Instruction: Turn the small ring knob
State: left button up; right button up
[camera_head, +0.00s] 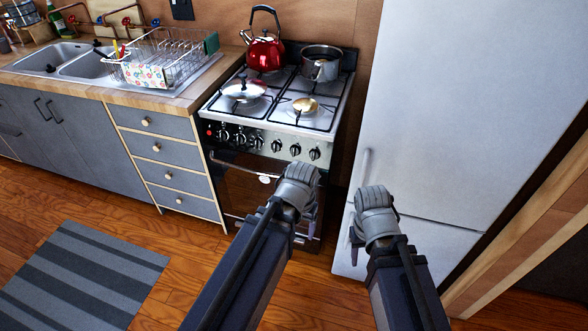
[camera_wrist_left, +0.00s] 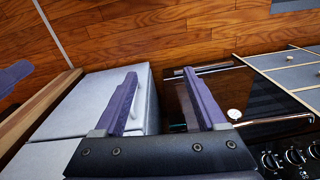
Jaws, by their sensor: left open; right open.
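A row of several dark round knobs (camera_head: 276,145) runs along the front panel of the stove (camera_head: 215,110). I cannot tell from the pictures which one is the small ring knob. In the left wrist view some knobs (camera_wrist_left: 295,155) show at the lower right, outside the jaws. My left gripper (camera_head: 298,184) is in front of the oven door, just below the right end of the knob row, apart from the knobs. Its two fingers are spread and empty in the left wrist view (camera_wrist_left: 165,100). My right gripper (camera_head: 373,205) is in front of the fridge, open; its fingertips are hard to see.
A red kettle (camera_head: 265,52), a steel pot (camera_head: 321,64) and a lidded pan (camera_head: 243,90) stand on the stove. The oven handle (camera_head: 238,166) runs below the knobs. The fridge (camera_head: 450,110) stands close on the right. Drawers (camera_head: 160,150) are left; open floor lies in front.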

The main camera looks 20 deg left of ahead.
pick_arm(q)
jog(key=w+a+f+t+b, duration=0.1)
jog(key=w+a+f+b, duration=0.25)
jog(key=f+b, duration=0.35)
jog(key=n+t+b, duration=0.1)
jog(key=t, duration=1.1)
send_near(294, 149)
jog(key=w, duration=0.2)
jog(key=shift+h, duration=0.4)
jog(key=shift+a+f+b+x, duration=0.1)
jog(key=shift+b+x, duration=0.45)
jog(key=shift+x, duration=0.7)
jog(key=shift+a+f+b+x, duration=0.1)
jog(key=shift+b+x, duration=0.45)
jog(key=shift+x, duration=0.7)
jog(key=shift+a+f+b+x, duration=0.15)
jog(key=shift+b+x, duration=0.4)
jog(key=shift+x, duration=0.75)
jog(key=shift+s+r, duration=0.1)
jog(key=shift+s, duration=0.1)
pick_arm(e)
notch_tip(294, 149, down, 14)
jog(key=shift+r, duration=0.15)
pick_arm(q)
jog(key=shift+c, duration=0.2)
grip_shut()
